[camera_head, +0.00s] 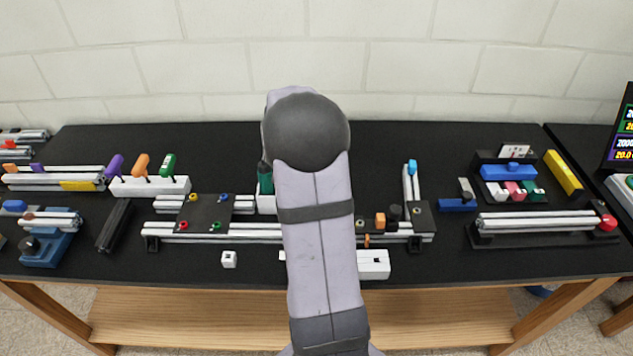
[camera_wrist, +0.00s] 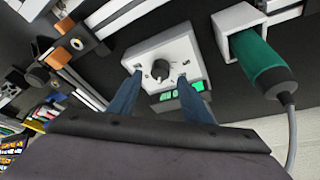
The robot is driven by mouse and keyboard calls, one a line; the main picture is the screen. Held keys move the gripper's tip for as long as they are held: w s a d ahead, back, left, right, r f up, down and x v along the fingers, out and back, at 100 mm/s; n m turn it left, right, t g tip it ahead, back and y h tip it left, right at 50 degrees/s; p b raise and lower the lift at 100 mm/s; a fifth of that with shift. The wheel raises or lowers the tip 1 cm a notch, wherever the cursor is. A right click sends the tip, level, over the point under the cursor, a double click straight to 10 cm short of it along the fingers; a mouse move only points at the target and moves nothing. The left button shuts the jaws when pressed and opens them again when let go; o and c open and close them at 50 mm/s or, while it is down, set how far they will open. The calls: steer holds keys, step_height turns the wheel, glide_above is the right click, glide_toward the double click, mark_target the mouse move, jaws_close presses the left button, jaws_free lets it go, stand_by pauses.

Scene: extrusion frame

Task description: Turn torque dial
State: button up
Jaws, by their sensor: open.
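In the wrist view, a small dark round torque dial (camera_wrist: 160,69) sits on the face of a white box (camera_wrist: 150,52) with a lit green display (camera_wrist: 170,95). Small marks flank the dial. My gripper (camera_wrist: 160,76) is open, with its two blue-grey fingers pointing at the box, one on each side of the dial. A gap shows between each finger and the dial; I cannot tell how far the tips are from the box face. In the head view my arm hides the dial and my gripper.
A green corded screwdriver (camera_wrist: 262,60) stands in a white holder close beside the box; it also shows in the head view (camera_head: 265,180). Extrusion rails (camera_head: 215,232) with a dark plate (camera_head: 205,213) and orange-knobbed clamps (camera_wrist: 60,57) are nearby.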

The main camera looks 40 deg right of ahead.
steer(key=shift+p+x, duration=0.35)
steer(key=shift+x, duration=1.2)
steer(key=shift+c, duration=0.4)
steer(key=c, duration=1)
